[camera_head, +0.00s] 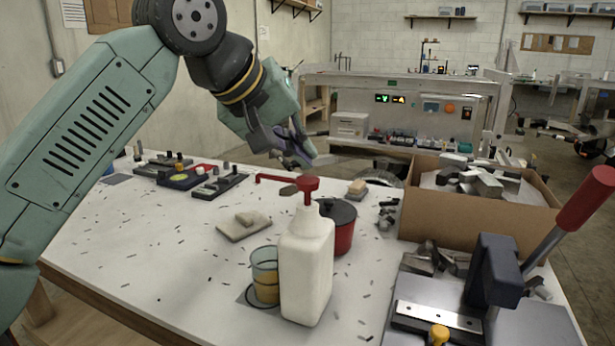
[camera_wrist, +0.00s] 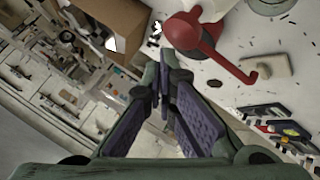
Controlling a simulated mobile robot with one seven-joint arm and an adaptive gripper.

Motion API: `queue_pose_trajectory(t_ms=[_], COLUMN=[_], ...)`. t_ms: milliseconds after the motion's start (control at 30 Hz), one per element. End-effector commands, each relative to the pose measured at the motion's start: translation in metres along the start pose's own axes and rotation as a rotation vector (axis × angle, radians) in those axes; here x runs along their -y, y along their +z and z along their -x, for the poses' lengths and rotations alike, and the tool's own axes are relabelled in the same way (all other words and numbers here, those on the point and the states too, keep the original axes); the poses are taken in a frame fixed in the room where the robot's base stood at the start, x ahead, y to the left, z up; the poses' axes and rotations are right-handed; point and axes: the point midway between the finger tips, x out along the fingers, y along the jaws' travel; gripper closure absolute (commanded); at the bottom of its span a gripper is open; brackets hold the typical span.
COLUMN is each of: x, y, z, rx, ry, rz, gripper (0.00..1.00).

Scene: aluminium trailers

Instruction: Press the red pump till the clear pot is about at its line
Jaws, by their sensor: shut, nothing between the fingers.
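The red pump (camera_head: 308,184) tops an upright white bottle (camera_head: 306,265) on the table, its spout pointing left in the head view. In the wrist view the red pump (camera_wrist: 187,32) is near the top, beyond the fingertips. The clear pot (camera_head: 265,262) stands left of the bottle, partly behind it, with amber contents in its lower part. I cannot clearly tell its line from the dark rings on it. My gripper (camera_head: 304,160) is shut and empty, just above the pump head, apparently apart from it. Its purple-padded fingers (camera_wrist: 164,88) also show in the wrist view.
A dark-lidded red can (camera_head: 342,235) stands close behind the bottle. A cardboard box (camera_head: 470,232) of metal pieces is at right, with a red-handled lever tool (camera_head: 585,197) in front.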

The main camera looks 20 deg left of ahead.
Motion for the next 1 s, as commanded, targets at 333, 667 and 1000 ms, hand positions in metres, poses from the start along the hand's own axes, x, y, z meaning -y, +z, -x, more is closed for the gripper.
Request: queue_pose_trajectory(t_ms=[333, 667, 1000], x=[0.0037, 0.0042, 0.0059], y=[0.0041, 0.0044, 0.006], z=[-0.0056, -0.006, -0.0082], rx=[0.001, 0.0, 0.0], ry=[0.001, 0.0, 0.0], rz=[0.0, 0.0, 0.0], gripper=[1.0, 1.0, 1.0])
